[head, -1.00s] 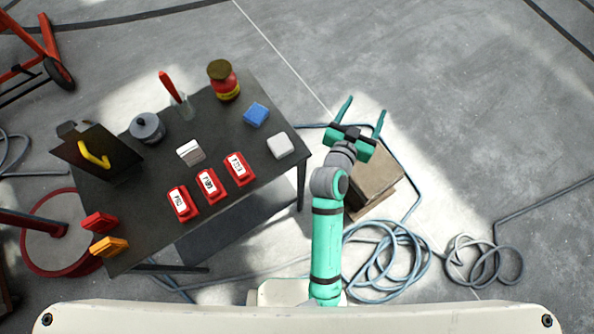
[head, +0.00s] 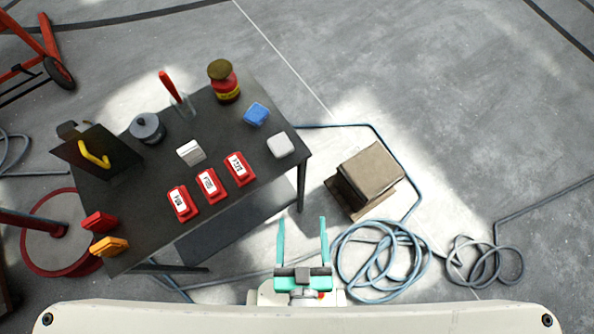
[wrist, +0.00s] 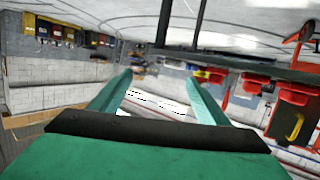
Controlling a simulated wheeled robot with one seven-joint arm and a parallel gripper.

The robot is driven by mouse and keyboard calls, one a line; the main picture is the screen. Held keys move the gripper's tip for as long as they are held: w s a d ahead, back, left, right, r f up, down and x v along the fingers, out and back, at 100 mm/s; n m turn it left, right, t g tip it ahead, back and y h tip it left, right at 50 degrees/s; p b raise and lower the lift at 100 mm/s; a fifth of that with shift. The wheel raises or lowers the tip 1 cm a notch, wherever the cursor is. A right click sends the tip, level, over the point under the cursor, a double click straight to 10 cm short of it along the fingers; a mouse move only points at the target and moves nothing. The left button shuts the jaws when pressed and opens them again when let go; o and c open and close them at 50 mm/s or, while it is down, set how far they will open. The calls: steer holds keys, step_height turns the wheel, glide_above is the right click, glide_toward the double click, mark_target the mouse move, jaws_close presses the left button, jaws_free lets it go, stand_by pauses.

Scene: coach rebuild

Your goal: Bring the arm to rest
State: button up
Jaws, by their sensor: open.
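My gripper (head: 302,240) shows at the bottom middle of the head view, close in front of my body. Its two teal fingers are spread apart, pointing away from my body, with nothing between them. The rest of my arm is folded back and mostly hidden. In the wrist view the fingers of my gripper (wrist: 158,88) are also apart and empty. The dark table (head: 232,205) stands to the left of the gripper, and the fingers look clear of it in the head view.
On the table are red labelled boxes (head: 210,185), a blue block (head: 256,114), a white block (head: 281,145), a grey pot (head: 147,128) and a jar (head: 223,82). A cardboard box (head: 371,171) and coiled hose (head: 382,262) lie on the floor to the right. Floor beyond is clear.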

steer(key=s+r, duration=0.1)
steer(key=s+a, duration=0.1)
steer(key=shift+s+a+r+m, duration=0.1)
steer(key=shift+s+r+m, duration=0.2)
steer(key=shift+r, duration=0.1)
steer(key=shift+o, duration=0.4)
stand_by(0.7)
